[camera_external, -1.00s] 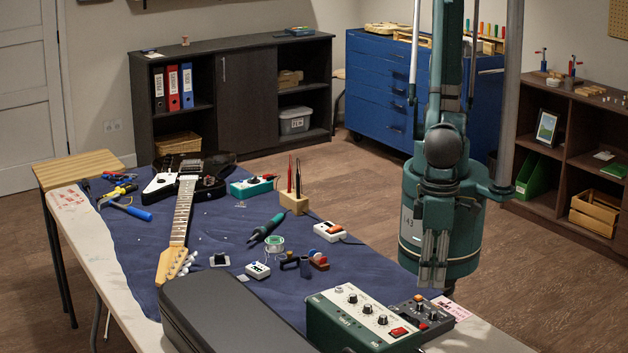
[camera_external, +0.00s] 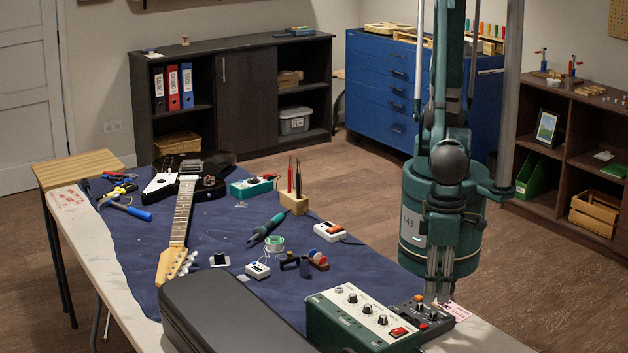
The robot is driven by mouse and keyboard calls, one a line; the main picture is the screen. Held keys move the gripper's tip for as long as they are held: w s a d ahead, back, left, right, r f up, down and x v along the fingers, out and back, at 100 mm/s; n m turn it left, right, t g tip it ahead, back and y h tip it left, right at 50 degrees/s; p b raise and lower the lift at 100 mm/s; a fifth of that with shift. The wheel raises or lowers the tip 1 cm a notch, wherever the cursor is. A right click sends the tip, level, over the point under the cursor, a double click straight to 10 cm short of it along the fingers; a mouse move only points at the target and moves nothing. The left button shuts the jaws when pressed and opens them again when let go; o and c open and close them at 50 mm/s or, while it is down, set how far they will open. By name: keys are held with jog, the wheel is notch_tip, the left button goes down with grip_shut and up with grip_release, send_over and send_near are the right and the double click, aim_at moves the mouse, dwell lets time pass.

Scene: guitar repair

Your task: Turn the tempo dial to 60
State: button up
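My gripper (camera_external: 437,297) points down at the right front of the bench, just above or at the dark box with knobs (camera_external: 410,308). Its fingers look close together, but whether they are open or shut, or touch a knob, is too small to tell. A green box with a pale panel (camera_external: 345,308), several black knobs and a red switch stands left of the dark box. No dial is readable as tempo, and no number scale can be read. My gripper and arm hide part of the area behind the dark box.
A black case (camera_external: 225,315) lies left of the green box. An electric guitar (camera_external: 183,205), a soldering iron (camera_external: 267,228), a small white box (camera_external: 257,270) and a white box with an orange part (camera_external: 330,231) lie on the blue mat (camera_external: 215,230).

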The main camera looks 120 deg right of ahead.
aim_at(434, 313)
jog(key=shift+f+b, duration=0.4)
jog(key=shift+f, duration=2.45)
grip_shut()
